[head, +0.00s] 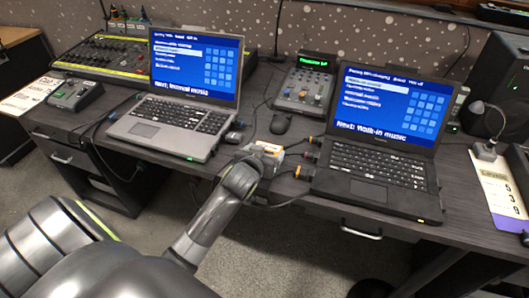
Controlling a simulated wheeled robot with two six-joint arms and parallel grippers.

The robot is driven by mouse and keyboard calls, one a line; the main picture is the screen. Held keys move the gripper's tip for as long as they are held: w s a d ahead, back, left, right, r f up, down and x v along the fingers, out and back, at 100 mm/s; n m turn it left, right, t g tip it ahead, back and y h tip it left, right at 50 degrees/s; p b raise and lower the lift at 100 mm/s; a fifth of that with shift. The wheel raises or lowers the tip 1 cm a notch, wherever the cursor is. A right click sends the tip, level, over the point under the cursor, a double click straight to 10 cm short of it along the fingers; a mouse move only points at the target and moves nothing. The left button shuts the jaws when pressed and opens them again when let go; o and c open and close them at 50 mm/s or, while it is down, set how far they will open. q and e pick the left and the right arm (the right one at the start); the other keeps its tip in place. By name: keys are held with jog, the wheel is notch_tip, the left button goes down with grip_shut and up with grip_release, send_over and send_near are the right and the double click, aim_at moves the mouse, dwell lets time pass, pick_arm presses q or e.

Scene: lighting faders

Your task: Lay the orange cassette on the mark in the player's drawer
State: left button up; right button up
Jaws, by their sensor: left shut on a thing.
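My left gripper (262,158) is at the front edge of the desk, between the two laptops. Its arm comes up from the bottom and hides much of it. It is shut on a small orange and white thing (269,147), which looks like the orange cassette; the fingers partly cover it. I cannot make out the player's drawer or its mark; they may be hidden behind the gripper. My right gripper is not in view.
A silver laptop (183,116) stands left of the gripper and a black laptop (376,165) right of it. Orange-tipped plugs (304,172) and cables lie close on the right.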

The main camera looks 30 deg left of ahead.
pick_arm(q)
jog(key=shift+f, duration=0.15)
jog(key=o, duration=1)
